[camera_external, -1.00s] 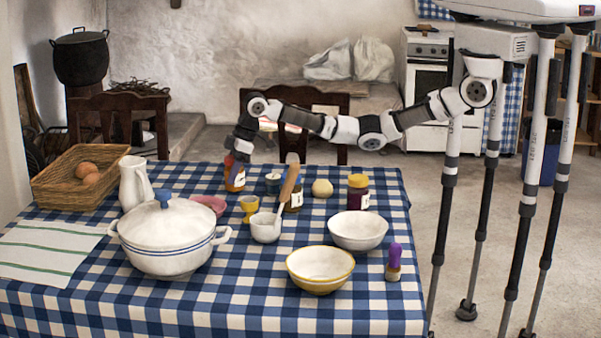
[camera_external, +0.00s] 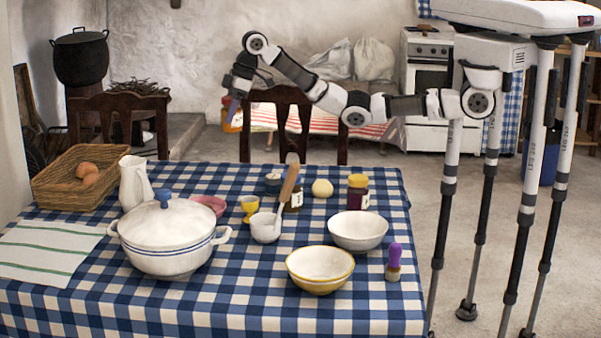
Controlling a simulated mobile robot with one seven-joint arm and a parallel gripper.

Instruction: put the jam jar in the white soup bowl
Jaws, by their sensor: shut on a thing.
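My gripper (camera_external: 233,103) is shut on an orange jar (camera_external: 232,117) with a pale label and holds it high above the far edge of the table. The jar is small and partly hidden by the fingers. A dark jar with a yellow lid (camera_external: 357,194) stands on the table behind the bowls; I cannot tell from labels which jar is jam. The white soup bowl (camera_external: 358,243) stands right of centre on the table, upright, and looks empty. My gripper is well to its left, farther back and higher.
A yellow-rimmed bowl (camera_external: 320,284) stands in front of the white bowl, with a purple-topped item (camera_external: 394,262) to the right. A mortar (camera_external: 265,234) with its handle sticking up, an egg cup (camera_external: 250,209), a pale ball (camera_external: 322,188) and a lidded pot (camera_external: 170,262) also stand there.

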